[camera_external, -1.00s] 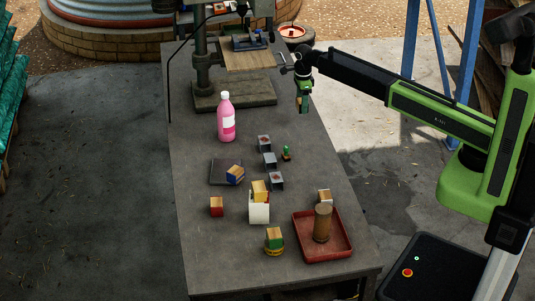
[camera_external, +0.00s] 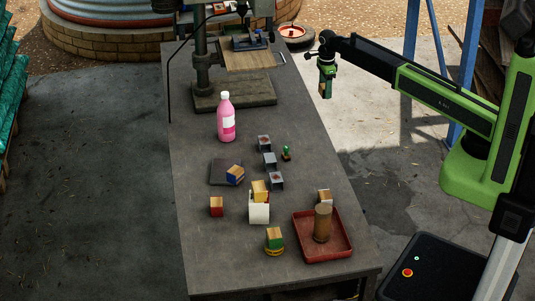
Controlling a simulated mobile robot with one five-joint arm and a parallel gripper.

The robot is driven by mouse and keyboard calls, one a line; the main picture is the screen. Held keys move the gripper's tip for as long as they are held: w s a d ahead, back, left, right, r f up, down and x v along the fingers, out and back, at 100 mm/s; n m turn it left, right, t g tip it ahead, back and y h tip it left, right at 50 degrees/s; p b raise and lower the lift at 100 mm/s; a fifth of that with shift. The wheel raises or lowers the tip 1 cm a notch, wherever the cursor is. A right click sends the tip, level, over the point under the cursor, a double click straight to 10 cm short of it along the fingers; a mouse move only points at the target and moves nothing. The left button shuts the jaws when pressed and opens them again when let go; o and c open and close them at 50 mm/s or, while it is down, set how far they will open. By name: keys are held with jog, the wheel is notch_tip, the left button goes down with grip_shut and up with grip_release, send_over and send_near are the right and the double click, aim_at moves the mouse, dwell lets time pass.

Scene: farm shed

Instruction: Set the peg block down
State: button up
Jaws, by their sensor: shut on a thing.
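My gripper (camera_external: 325,85) is in the upper middle of the external view, pointing down at the end of my outstretched arm. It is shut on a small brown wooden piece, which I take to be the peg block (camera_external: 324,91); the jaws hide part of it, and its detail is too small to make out. The gripper and the piece are up in the air, and in the picture they appear just right of the table's right edge, against the concrete floor. The long grey table (camera_external: 215,270) stands to the left and below.
A pink bottle (camera_external: 226,119), several small coloured and grey blocks, a white container (camera_external: 259,213) and a red tray (camera_external: 330,256) with a brown cylinder (camera_external: 322,223) are on the table. A drill press (camera_external: 203,75) stands at the back. The table's near left is clear.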

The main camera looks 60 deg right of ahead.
jog(key=s+a, duration=0.2)
jog(key=s, duration=0.1)
jog(key=n+b, duration=0.7)
jog(key=n, duration=0.1)
send_over(296, 205)
notch_tip(296, 205, down, 7)
jog(key=shift+r, duration=0.1)
notch_tip(296, 205, down, 4)
jog(key=b, duration=0.4)
jog(key=shift+f, duration=0.2)
jog(key=shift+r, duration=0.3)
jog(key=shift+f, duration=0.25)
jog(key=o, duration=1.4)
jog(key=shift+r, duration=0.1)
